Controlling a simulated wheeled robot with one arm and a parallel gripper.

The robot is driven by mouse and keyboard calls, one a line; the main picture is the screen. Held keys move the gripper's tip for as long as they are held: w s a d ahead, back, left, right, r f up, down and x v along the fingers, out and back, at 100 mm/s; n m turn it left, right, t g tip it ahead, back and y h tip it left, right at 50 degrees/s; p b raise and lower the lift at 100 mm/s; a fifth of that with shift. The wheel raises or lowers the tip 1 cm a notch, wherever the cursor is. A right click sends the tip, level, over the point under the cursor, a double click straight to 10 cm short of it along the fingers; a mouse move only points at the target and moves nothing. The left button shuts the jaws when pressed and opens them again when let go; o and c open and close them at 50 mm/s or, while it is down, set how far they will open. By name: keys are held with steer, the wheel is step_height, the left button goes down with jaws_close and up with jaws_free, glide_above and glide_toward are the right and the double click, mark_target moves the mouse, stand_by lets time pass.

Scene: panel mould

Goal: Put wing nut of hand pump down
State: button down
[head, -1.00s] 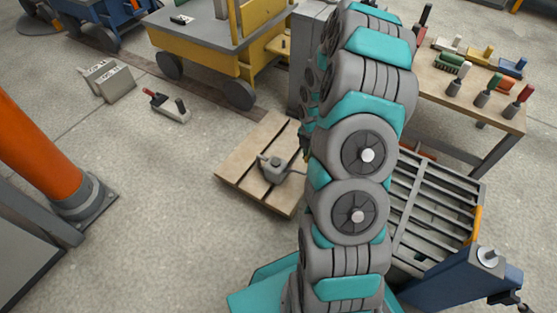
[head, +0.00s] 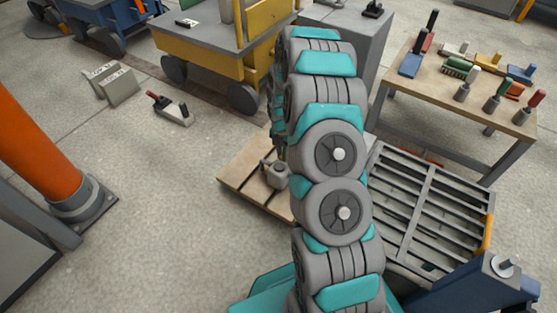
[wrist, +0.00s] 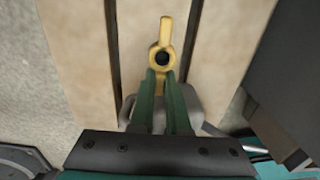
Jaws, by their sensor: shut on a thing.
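The yellow wing nut (wrist: 163,56), with a dark hole in its middle, is between the tips of my gripper (wrist: 161,76) in the wrist view. My gripper's two green fingers are shut on it. The grey hand pump (head: 276,176) stands on the wooden pallet (head: 240,185) in the head view. Part of the grey pump (wrist: 190,103) also shows behind the fingers in the wrist view. My arm hides most of the gripper and the wing nut in the head view. I cannot tell the gap between the nut and the pallet.
A slatted metal rack (head: 425,215) is right of my arm. A workbench (head: 440,90) with several coloured-handled tools stands behind it. A yellow cart (head: 215,60) is at the back. An orange post (head: 35,150) stands at the left. Floor left of the pallet is clear.

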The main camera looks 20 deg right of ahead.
steer(key=shift+w+a+f, duration=0.2)
steer(key=shift+w+a, duration=0.3)
steer(key=shift+w, duration=0.25)
steer(key=shift+f+b, duration=0.4)
steer(key=shift+f, duration=1.25)
steer(key=shift+f, duration=0.1)
steer(key=c, duration=0.9)
jaws_free()
steer(key=shift+s, duration=0.1)
